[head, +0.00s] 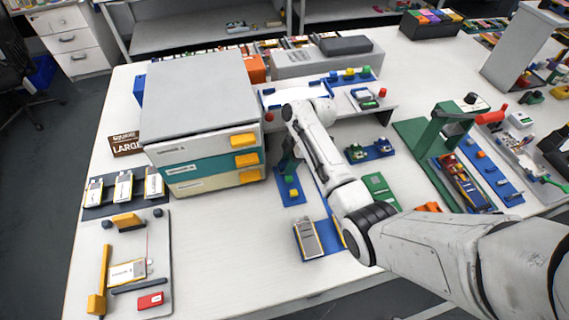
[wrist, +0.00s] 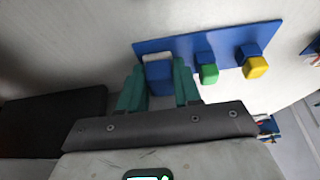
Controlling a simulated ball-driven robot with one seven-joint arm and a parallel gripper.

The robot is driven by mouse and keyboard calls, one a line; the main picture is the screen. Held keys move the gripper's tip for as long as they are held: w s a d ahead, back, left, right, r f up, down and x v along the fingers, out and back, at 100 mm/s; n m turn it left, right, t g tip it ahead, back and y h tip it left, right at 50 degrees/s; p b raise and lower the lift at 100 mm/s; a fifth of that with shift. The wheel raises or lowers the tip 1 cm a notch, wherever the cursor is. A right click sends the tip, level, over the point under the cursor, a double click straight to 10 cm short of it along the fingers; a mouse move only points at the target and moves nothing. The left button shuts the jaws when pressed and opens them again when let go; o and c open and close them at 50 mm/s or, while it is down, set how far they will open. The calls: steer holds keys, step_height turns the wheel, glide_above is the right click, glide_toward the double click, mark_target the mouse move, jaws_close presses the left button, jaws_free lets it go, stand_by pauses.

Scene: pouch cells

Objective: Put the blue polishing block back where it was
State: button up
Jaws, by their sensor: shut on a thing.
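My gripper (wrist: 160,83) has two green fingers shut on the blue polishing block (wrist: 158,72), one finger on each side. The block has a pale strip along its far edge. It is at the left end of a blue tray (wrist: 180,44); I cannot tell whether it rests on the tray or is just above it. A green block (wrist: 209,74) and a yellow block (wrist: 257,67) are on the tray to its right. In the head view my gripper (head: 287,168) points down at the same tray (head: 283,199), beside the drawers. The blue block is hidden there.
A drawer stack (head: 205,125) with yellow handles stands just left of my gripper. A battery cell (head: 308,238) lies on a blue mat in front. A green press (head: 440,135) stands to the right. The table between the left-hand fixture (head: 160,290) and the cell is clear.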

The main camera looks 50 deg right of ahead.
steer(key=shift+a+f, duration=0.1)
steer(key=o, duration=0.9)
steer(key=shift+w, duration=0.1)
steer(key=shift+o, duration=0.2)
steer(key=v, duration=1.2)
steer(key=shift+b, duration=0.45)
